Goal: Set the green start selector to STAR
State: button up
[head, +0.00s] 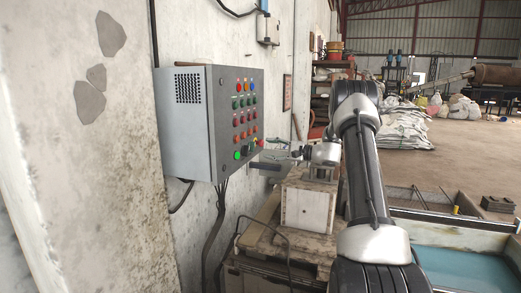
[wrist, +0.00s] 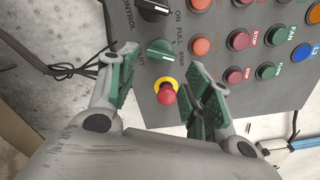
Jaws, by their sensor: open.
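The green selector (wrist: 160,50) is on the grey panel face in the wrist view, a knob with a pale pointer line. Small lettering beside it seems to read FULL and STAR, but the knob's setting is unclear. My gripper (wrist: 162,62) is open, its green-padded fingers on either side of the selector, with no clear contact. In the head view my gripper (head: 277,153) is at the lower right of the control box (head: 222,120); the selector cannot be told apart there.
A red mushroom button (wrist: 167,94) on a yellow ring sits just below the selector, between the fingers. Orange, red and green buttons fill the panel to the right.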

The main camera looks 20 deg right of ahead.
jog(key=v, duration=0.5)
jog(key=shift+d+f, duration=0.1)
dwell(0.3)
